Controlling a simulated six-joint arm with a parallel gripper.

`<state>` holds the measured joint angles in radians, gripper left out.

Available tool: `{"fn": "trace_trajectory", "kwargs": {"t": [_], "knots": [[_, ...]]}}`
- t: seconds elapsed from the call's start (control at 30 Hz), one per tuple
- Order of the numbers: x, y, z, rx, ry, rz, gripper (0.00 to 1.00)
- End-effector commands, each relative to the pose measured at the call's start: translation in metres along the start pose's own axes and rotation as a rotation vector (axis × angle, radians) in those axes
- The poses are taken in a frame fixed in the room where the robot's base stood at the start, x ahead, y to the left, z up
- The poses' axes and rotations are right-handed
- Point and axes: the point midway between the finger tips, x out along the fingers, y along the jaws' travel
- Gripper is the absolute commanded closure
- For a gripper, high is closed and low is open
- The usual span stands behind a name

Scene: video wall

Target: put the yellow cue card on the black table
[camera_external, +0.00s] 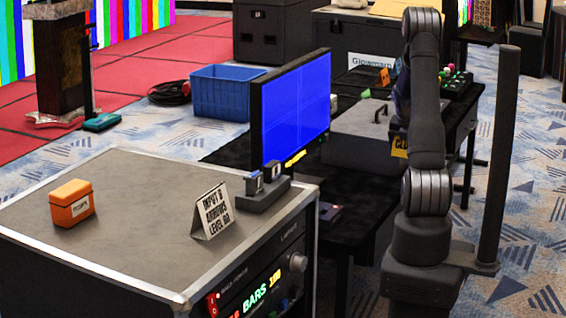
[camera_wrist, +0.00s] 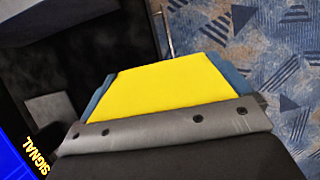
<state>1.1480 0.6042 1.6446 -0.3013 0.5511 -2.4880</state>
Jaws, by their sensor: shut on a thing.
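The yellow cue card (camera_external: 400,147) shows beside my forearm in the external view, with part of its lettering visible and the rest hidden by the arm. In the wrist view the yellow card (camera_wrist: 170,90) fills the space between the blue fingers of my gripper (camera_wrist: 172,82), which is shut on it. The card is held off to the right of the grey case. The black table (camera_external: 360,185) runs behind the blue-screened monitor and past my arm. My arm hides part of its right side.
A grey case (camera_external: 350,137) and a monitor (camera_external: 295,105) take up much of the table. A control box with coloured buttons (camera_external: 455,84) is at its far right. A rack case (camera_external: 120,210) with an orange box (camera_external: 72,203) and a tent sign (camera_external: 213,212) stands at the front left.

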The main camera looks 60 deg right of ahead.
Motion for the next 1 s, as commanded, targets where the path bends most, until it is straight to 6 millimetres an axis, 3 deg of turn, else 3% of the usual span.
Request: {"fn": "trace_trajectory", "kwargs": {"t": [0.1, 0.27, 0.7, 0.83, 1.0], "knots": [[0.021, 0.000, -0.009, -0.001, 0.003, -0.002, 0.27], [0.035, 0.008, -0.015, -0.003, 0.001, 0.000, 0.27], [0.084, 0.099, -0.039, -0.004, 0.000, 0.001, 0.27], [0.091, 0.113, -0.042, -0.002, -0.001, 0.001, 0.27], [0.100, 0.117, -0.045, 0.000, 0.001, -0.001, 0.27]]}}
